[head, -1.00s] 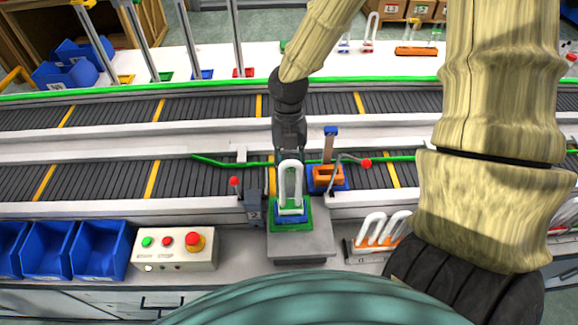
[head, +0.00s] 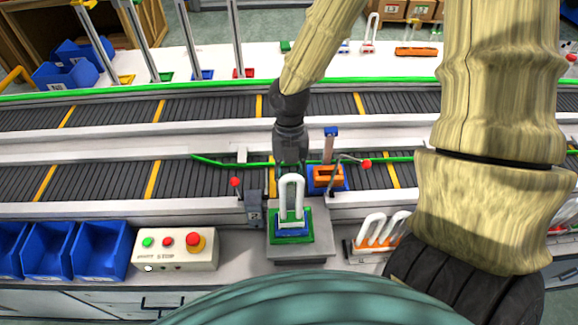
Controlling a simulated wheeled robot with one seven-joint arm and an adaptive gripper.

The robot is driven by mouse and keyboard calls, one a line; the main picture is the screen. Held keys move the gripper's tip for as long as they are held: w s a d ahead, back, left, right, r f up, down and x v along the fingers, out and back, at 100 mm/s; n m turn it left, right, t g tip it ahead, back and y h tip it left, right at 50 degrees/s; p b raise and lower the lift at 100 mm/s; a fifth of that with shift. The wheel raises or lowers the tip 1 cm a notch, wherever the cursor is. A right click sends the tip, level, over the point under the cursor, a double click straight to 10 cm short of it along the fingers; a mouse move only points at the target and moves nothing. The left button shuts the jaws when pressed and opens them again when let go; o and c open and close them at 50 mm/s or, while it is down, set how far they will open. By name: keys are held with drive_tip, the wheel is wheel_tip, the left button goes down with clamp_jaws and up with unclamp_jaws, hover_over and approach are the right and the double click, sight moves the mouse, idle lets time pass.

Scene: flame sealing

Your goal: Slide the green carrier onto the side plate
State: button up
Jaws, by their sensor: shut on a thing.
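The green carrier (head: 308,238) lies flat on the grey side plate (head: 322,215) in front of the conveyor. A blue block (head: 292,233) sits in it, with a white loop-shaped piece (head: 284,200) standing upright on top. My gripper (head: 290,170) is right behind the white loop, at the conveyor side of the carrier. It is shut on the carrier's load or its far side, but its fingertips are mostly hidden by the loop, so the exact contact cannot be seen.
A blue carrier with an orange piece (head: 326,178) stands on the near conveyor, just right of my gripper. A grey stop post (head: 254,208) is left of the plate. A button box (head: 174,250) is further left and a rack of white loops (head: 378,232) is to the right.

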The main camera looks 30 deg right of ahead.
drive_tip(key=shift+s+a, duration=0.5)
drive_tip(key=shift+s, duration=0.35)
drive_tip(key=o, duration=1.1)
drive_tip(key=shift+r, duration=0.1)
drive_tip(key=p+v, duration=0.2)
drive_tip(key=v, duration=0.2)
drive_tip(key=s+a+p+v, duration=0.1)
drive_tip(key=p+v, duration=0.2)
drive_tip(key=s+p+v, duration=0.1)
drive_tip(key=p+v, duration=0.2)
drive_tip(key=v, duration=0.1)
drive_tip(key=shift+s+a+r, duration=0.2)
drive_tip(key=shift+r, duration=0.4)
drive_tip(key=shift+f, duration=0.1)
